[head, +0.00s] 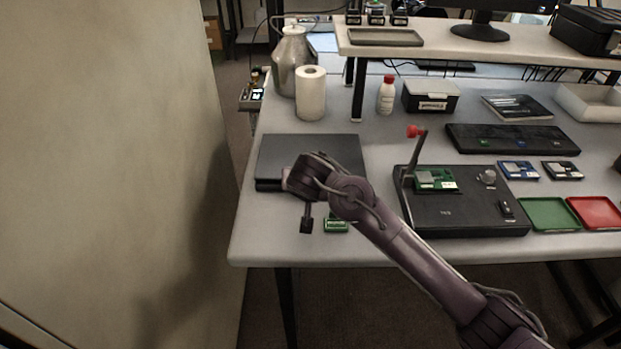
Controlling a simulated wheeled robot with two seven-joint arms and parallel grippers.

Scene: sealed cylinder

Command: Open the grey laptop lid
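The grey laptop (285,150) lies closed and flat on the left part of the table. Its lid is down, and my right arm hides part of its front and right side. My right gripper (306,225) comes in from the lower right and points down just in front of the laptop's front edge. It appears apart from the laptop. Its fingers are small and dark, so I cannot tell whether they are open or shut. My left gripper is not in view.
A small green board (336,225) lies beside my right gripper. A black test fixture (460,215) with a red-knobbed lever stands to the right. A paper roll (311,93) and metal canister (293,62) stand behind the laptop. The table's left edge is close to the laptop.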

